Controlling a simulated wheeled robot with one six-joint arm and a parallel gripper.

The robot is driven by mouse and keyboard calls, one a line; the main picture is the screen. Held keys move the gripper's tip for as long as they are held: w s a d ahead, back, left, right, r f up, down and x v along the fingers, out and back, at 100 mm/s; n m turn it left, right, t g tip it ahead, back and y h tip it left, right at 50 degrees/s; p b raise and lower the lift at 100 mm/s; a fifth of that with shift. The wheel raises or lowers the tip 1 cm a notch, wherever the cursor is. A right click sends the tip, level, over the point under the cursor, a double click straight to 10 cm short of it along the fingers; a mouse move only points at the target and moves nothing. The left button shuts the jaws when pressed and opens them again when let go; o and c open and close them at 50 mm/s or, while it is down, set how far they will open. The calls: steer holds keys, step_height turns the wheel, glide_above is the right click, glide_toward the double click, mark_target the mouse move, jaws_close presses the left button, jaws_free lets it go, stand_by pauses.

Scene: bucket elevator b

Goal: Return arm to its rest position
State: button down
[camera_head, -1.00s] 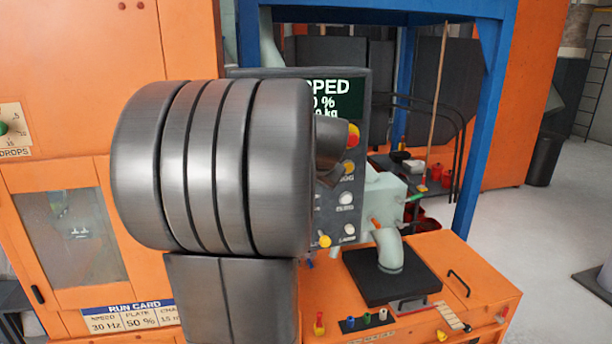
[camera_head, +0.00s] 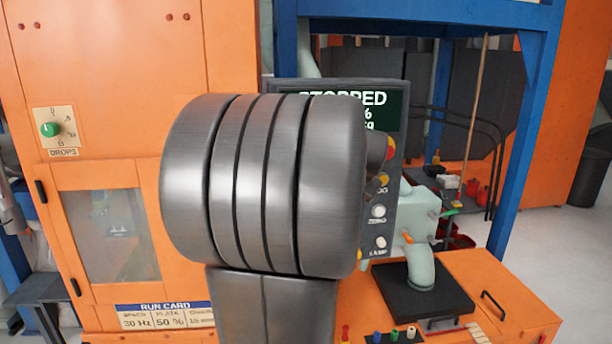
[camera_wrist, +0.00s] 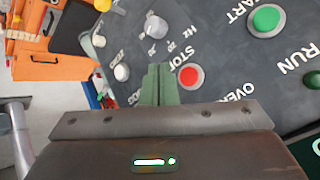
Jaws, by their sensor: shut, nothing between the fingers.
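My gripper (camera_wrist: 160,84) shows in the wrist view as two greenish fingers pressed together, with nothing between them. Its tips are in front of the dark control panel (camera_wrist: 225,60), close beside the red STOP button (camera_wrist: 188,76); whether they touch it I cannot tell. In the head view my arm's large grey joint covers the middle of the picture and hides my gripper and much of the panel. The panel's screen (camera_head: 388,99) reads STOPPED there.
An orange machine cabinet (camera_head: 110,90) with a DROPS dial (camera_head: 50,129) and a run card (camera_head: 165,316) stands at left. An orange bench (camera_head: 510,275) with a grey-green pipe elbow (camera_head: 420,265) is at right. A blue post (camera_head: 522,140) rises behind. Open floor lies at far right.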

steer(key=s+b, duration=0.1)
steer(key=s, duration=0.3)
steer(key=shift+s+d, duration=0.1)
steer(key=shift+s, duration=0.15)
steer(key=shift+w, duration=0.15)
